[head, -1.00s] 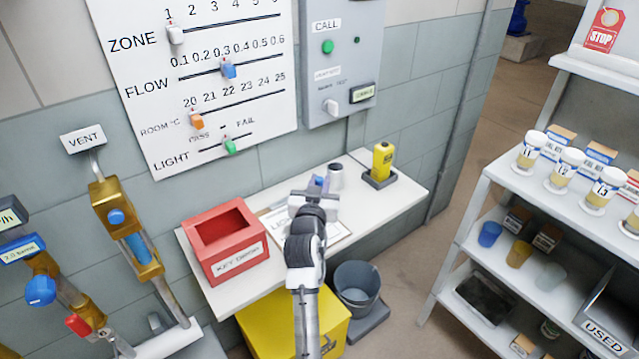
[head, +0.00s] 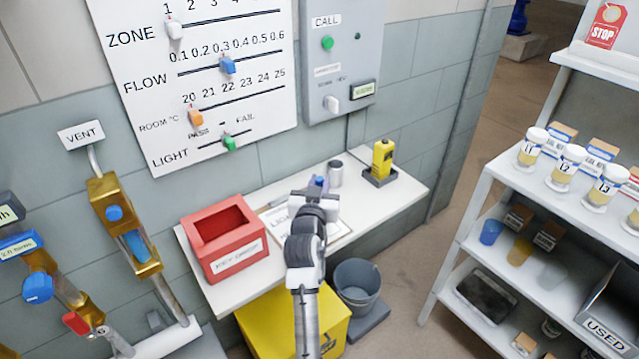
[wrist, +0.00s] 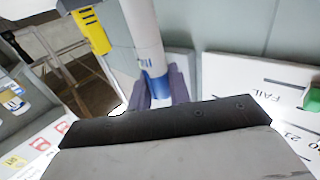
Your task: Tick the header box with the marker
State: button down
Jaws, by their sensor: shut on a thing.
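My gripper (head: 319,184) is over the white shelf, above a sheet on a board (head: 335,232). It is shut on the marker (wrist: 146,45), a white cylinder with a blue band, which stands between the two fingers in the wrist view. In the head view only a small blue part shows at the fingers. My arm covers most of the sheet; a few printed letters show at its left. I cannot make out the header box, and I cannot tell whether the marker's tip touches the paper.
A red key drop box (head: 224,245) stands left of the sheet. A grey cup (head: 335,174) and a yellow handheld device (head: 382,158) stand behind and to the right. A slider board (head: 205,75) hangs on the wall. Below are a yellow bin (head: 262,325) and a grey bucket (head: 357,285).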

jog(key=shift+d+f, duration=0.1)
jog(key=shift+d, duration=0.05)
jog(key=shift+s+d, duration=0.1)
jog(key=shift+d, duration=0.25)
jog(key=shift+f, duration=0.1)
jog(key=shift+a, duration=0.2)
jog(key=shift+w+a+b, duration=0.25)
jog(key=shift+a+b, duration=0.3)
jog(key=shift+a, duration=0.4)
jog(key=shift+d, duration=0.3)
jog(key=shift+d+p, duration=0.3)
jog(key=shift+d, duration=0.25)
jog(key=shift+s+a+f, duration=0.1)
jog(key=shift+s+a, duration=0.05)
jog(key=shift+s, duration=0.1)
jog(key=shift+s+a, duration=0.15)
jog(key=shift+s, duration=0.1)
